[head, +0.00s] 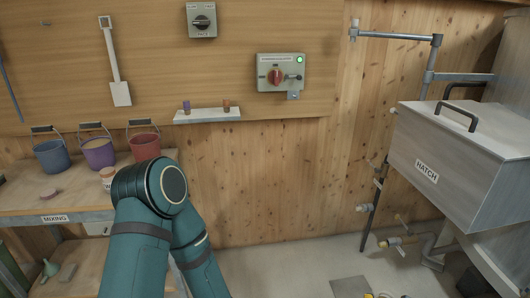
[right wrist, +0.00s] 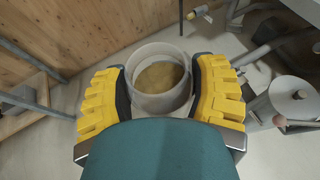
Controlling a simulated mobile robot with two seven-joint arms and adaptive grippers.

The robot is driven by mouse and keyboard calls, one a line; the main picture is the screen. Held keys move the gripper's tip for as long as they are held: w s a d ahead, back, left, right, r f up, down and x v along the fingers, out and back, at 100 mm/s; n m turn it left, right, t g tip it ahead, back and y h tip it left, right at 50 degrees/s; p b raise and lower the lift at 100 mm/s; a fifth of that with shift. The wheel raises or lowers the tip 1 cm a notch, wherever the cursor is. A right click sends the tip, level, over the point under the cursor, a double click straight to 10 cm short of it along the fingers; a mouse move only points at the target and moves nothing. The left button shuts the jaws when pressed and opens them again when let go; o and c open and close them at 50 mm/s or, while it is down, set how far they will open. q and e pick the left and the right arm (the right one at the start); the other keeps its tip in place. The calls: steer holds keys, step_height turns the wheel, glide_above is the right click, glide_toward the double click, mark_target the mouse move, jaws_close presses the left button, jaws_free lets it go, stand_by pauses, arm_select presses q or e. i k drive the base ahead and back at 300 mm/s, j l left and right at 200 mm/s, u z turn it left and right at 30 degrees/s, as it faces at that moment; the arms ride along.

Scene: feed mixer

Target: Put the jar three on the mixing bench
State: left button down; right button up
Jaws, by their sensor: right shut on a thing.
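In the right wrist view my right gripper (right wrist: 163,78) has its yellow fingers closed on both sides of a pale round jar (right wrist: 160,104). The jar is open at the top and holds tan-brown feed; no label on it shows, so I cannot read its number. It is held above the floor. The mixing bench (head: 60,217), a wooden bench with a grey front edge labelled MIXING, stands at the left in the head view. A small labelled jar (head: 107,175) stands on it beside my teal arm. My left gripper cannot be seen.
Blue (head: 52,157), purple (head: 98,153) and red (head: 145,147) buckets stand along the bench's back. My arm covers the bench's right end. A grey hatch box (head: 440,150) with pipes is at the right. The floor (head: 300,265) between is mostly clear.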

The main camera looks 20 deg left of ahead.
mark_target(18, 194)
steer(key=j+u, duration=0.2)
steer(key=j, duration=0.35)
steer(key=j+u, duration=0.2)
steer(key=j, duration=0.3)
steer(key=i+j+u, duration=0.25)
steer(key=j, duration=0.8)
steer(key=i+j, duration=0.15)
steer(key=j, duration=0.35)
steer(key=j+u, duration=0.1)
steer(key=j, duration=0.4)
steer(key=i+j, duration=0.15)
steer(key=j, duration=0.35)
steer(key=i+j, duration=0.1)
steer(key=j, duration=0.4)
steer(key=u, duration=0.05)
